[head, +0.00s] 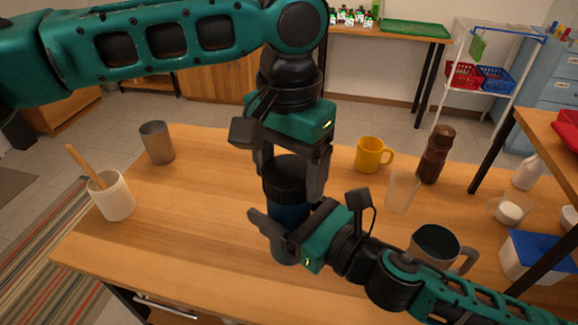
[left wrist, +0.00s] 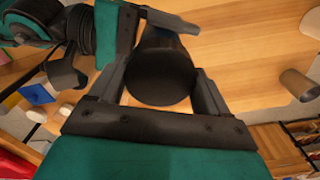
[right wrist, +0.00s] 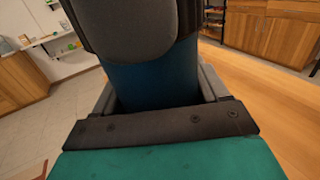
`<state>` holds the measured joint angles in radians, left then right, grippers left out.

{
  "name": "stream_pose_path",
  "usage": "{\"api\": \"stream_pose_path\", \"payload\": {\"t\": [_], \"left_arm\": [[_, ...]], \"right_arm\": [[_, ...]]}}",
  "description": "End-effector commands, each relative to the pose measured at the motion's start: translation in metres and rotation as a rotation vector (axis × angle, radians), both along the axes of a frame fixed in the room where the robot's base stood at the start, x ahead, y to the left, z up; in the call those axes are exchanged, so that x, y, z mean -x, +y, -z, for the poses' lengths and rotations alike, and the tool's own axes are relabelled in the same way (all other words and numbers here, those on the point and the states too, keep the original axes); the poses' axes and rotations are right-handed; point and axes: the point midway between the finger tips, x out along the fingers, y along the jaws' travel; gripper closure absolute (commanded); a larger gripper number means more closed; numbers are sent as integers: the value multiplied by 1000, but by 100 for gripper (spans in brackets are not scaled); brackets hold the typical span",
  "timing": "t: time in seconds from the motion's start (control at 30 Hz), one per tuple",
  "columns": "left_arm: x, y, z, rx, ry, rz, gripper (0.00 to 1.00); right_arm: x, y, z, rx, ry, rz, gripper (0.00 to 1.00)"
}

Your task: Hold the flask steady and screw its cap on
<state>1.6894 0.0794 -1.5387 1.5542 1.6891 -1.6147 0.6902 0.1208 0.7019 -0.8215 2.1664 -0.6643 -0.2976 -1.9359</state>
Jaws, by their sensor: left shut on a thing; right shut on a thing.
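The blue flask (head: 287,222) stands upright on the wooden table, and its body fills the middle of the right wrist view (right wrist: 150,85). Its black cap (head: 287,172) is at the top of the flask; the left wrist view shows the cap from above (left wrist: 160,78). My left gripper (head: 290,185) comes down from above and is shut on the cap, one finger on each side. My right gripper (head: 272,232) is shut on the flask body from the front right. The seam between cap and flask is partly hidden, so I cannot tell how tightly they meet.
A yellow mug (head: 369,155), a brown bottle (head: 435,155), a clear glass (head: 402,191) and a dark-topped mug (head: 436,246) stand to the right. A grey cup (head: 157,143) and a white pot (head: 114,199) with a wooden handle stand left. The table's left middle is clear.

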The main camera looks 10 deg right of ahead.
Motion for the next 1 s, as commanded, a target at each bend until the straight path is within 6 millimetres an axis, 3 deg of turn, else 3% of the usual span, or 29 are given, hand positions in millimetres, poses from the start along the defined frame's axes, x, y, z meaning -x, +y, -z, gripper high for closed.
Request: {"api": "stream_pose_path", "payload": {"t": [0.13, 0.27, 0.37, 0.8, 0.97, 1.0], "left_arm": [[0, 0, 0, -1, -1, 0, 59], [0, 0, 0, 0, 0, 31, 60], [0, 0, 0, 0, 2, 145, 60], [0, 0, 1, -1, 1, 954, 60], [-1, 0, 0, -1, 0, 991, 60], [-1, 0, 0, -1, 0, 990, 22]], "right_arm": [[0, 0, -1, -1, -2, 0, 100], [0, 0, -1, -1, -2, -1, 100], [0, 0, -1, -1, -2, -1, 100], [0, 0, -1, -1, -2, -1, 100], [0, 0, -1, -1, -1, -1, 100], [0, 0, -1, 0, -1, -1, 100]]}}
